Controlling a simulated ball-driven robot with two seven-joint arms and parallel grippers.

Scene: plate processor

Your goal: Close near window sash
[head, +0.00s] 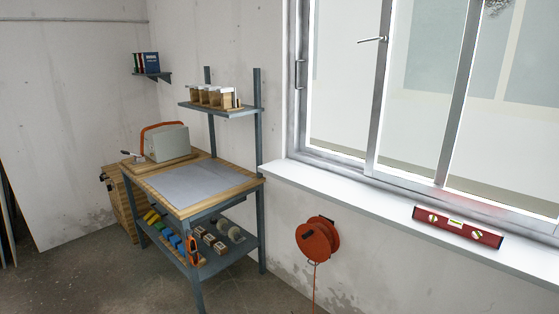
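The window fills the right of the head view, in a grey metal frame (294,80). A sash with a grey upright stile (379,95) stands in it, and a lever handle (372,39) sticks out to the left from that stile. A second grey upright (458,95) stands further right. A small pull (299,75) sits on the left jamb. A pale wall shows through the window. The right and top of the window are cut off by the picture edge. I cannot tell which panes are glazed or open. Neither of my grippers is in view.
A red spirit level (457,227) lies on the white sill (350,187) below the window. An orange cable reel (317,240) hangs on the wall under it. A workbench (228,191) with a grey machine (166,142) stands left. The floor in front is clear.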

